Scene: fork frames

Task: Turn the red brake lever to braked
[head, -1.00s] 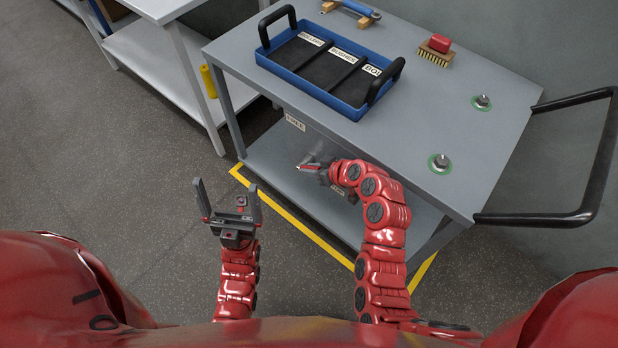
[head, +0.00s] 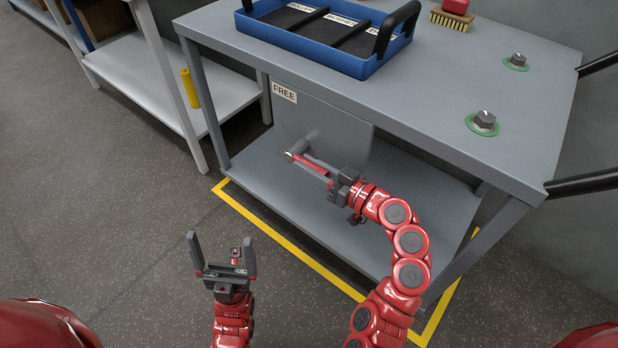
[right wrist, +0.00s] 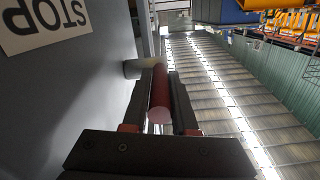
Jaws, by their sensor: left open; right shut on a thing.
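The red brake lever (head: 313,165) is on the grey panel (head: 345,125) under the cart's top. In the head view it slants from upper left to lower right, partly hidden by my right gripper (head: 305,163). In the right wrist view the red rod (right wrist: 160,95) lies between the two fingers of my right gripper (right wrist: 163,90), which is shut on it. A pale round hub (right wrist: 145,68) shows at the rod's far end. My left gripper (head: 220,245) is open and empty above the floor, left of the cart.
A FREE label (head: 284,92) is at the panel's upper left; a STOP label (right wrist: 45,22) shows upside down in the wrist view. The cart's top (head: 430,90) carries a blue tray (head: 365,68), a brush (head: 450,18) and two bolts. A lower shelf (head: 420,225) is below.

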